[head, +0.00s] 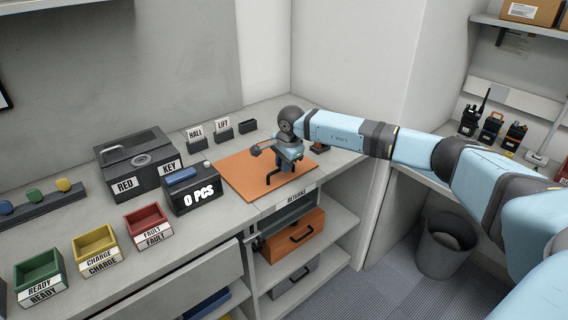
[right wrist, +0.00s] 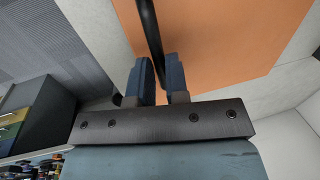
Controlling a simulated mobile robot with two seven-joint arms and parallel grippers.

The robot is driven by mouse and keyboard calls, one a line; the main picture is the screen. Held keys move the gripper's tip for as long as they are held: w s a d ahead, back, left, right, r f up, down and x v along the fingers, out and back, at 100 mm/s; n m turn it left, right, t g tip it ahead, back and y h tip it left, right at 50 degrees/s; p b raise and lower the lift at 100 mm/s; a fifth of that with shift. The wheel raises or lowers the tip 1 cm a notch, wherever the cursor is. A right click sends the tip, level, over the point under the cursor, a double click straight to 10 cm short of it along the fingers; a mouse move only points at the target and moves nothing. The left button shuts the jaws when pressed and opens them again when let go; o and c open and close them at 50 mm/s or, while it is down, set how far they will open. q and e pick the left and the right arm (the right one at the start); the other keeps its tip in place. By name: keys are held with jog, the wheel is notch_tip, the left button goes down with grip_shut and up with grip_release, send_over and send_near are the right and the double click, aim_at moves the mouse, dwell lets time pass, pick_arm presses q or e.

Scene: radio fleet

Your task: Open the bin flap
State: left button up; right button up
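The bin flap (head: 240,172) is an orange panel lying flat in the counter, behind the RETURNS label (head: 297,199). It fills much of the right wrist view (right wrist: 225,40). Its black bar handle (head: 271,178) stands up from the panel, partly covered by my gripper. My right gripper (head: 284,163) is over the flap, pointing down at the handle. In the right wrist view the handle bar (right wrist: 149,30) runs between the two close-set blue fingers (right wrist: 160,82), which look shut on it. My left gripper is not in view.
A black RED/KEY box (head: 137,170) and a counter box (head: 192,192) stand left of the flap. Green, yellow and red trays (head: 148,224) line the front edge. Small HALL and LIFT holders (head: 223,135) stand behind. Drawers (head: 292,240) are below; a waste bin (head: 445,247) stands on the floor.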

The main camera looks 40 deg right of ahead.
grip_shut()
jog(key=shift+r, duration=0.1)
